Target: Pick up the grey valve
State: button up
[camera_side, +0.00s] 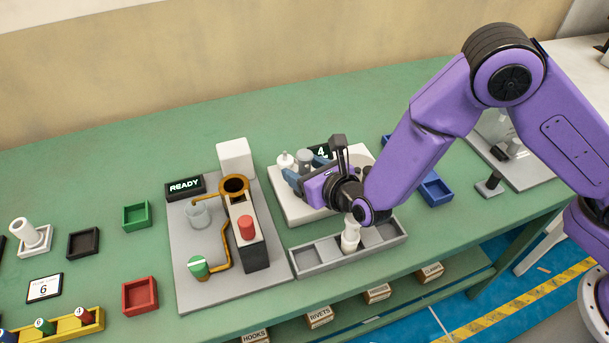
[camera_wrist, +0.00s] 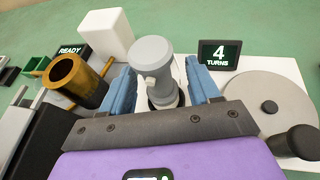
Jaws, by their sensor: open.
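The grey valve (camera_wrist: 153,58) stands upright on the white plate in the wrist view, with a rounded cap and a short side stub. In the side view the grey valve (camera_side: 304,157) is partly hidden by my gripper. My gripper (camera_wrist: 160,85) is open, with one blue finger on each side of the valve; I cannot tell whether either finger touches it. In the side view my gripper (camera_side: 306,170) is low over the white plate (camera_side: 290,207). The valve's lower part is partly hidden by the gripper body.
A "4 TURNS" display (camera_wrist: 220,53) stands behind the valve. A round disc (camera_wrist: 262,92) with a black-handled crank (camera_wrist: 297,142) lies to the right. A grey divided tray (camera_side: 312,262) holds a white piece (camera_side: 349,238). A "READY" station (camera_side: 190,275) stands left.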

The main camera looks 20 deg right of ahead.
jog(key=shift+x, duration=1.1)
jog(key=c, duration=1)
jog(key=shift+c, duration=0.6)
jog(key=shift+r, duration=0.15)
